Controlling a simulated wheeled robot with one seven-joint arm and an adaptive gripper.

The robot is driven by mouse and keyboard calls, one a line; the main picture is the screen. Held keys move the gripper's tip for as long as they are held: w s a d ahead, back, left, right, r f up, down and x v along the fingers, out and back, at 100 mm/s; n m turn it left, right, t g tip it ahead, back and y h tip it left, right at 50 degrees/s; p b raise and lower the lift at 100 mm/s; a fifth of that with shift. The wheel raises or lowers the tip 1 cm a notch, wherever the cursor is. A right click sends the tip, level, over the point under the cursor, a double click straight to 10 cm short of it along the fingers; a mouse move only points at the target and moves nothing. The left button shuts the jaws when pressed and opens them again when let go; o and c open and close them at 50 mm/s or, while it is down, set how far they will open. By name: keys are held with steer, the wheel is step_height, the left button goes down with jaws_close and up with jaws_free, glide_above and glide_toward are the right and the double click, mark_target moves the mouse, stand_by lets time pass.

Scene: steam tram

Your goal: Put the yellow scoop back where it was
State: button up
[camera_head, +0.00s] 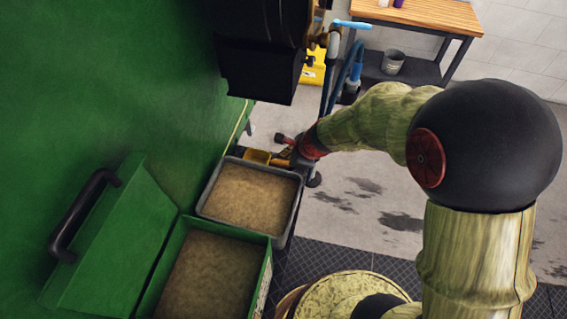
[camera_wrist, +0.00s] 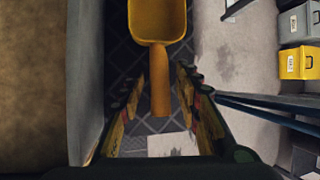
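The yellow scoop (camera_wrist: 158,22) shows at the top of the wrist view, its bowl away from me and its handle pointing back toward my gripper (camera_wrist: 158,88). The handle lies between my two fingers, with a visible gap on each side, so my gripper looks open around it. In the head view the scoop (camera_head: 257,156) is a small yellow shape just beyond the far edge of the grey sand bin (camera_head: 203,195). My gripper (camera_head: 283,150) is right beside it there. What supports the scoop is hidden.
A green box (camera_head: 265,270) of sand with a raised lid (camera_head: 120,240) stands nearer. A green wall (camera_head: 130,80) borders the left. A dark body (camera_head: 262,60) hangs above my gripper. A wooden-topped table (camera_head: 425,14) and bucket (camera_head: 393,62) are far off; open floor lies right.

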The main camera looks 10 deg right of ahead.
steer(key=s+d+r+n+p, duration=0.3)
steer(key=s+r+n, duration=0.25)
steer(key=r, duration=0.65)
steer(key=s+d+r+n+p, duration=0.3)
steer(key=s+r+n, duration=0.25)
steer(key=r, duration=0.55)
steer(key=s+d+r+n+h, duration=0.2)
steer(key=s+d+r+n, duration=0.1)
steer(key=s+n, duration=0.2)
steer(key=s+d+r+n+t+h, duration=0.1)
steer(key=s+d+r+n, duration=0.2)
steer(key=s+r+n, duration=0.1)
steer(key=shift+s+d+r+n+t+h, duration=0.2)
steer(key=shift+s+d+n+t+h, duration=0.3)
steer(key=shift+s, duration=0.55)
steer(key=shift+a, duration=0.1)
steer(key=shift+w+a, duration=0.1)
steer(key=shift+a, duration=0.05)
steer(key=shift+c, duration=0.6)
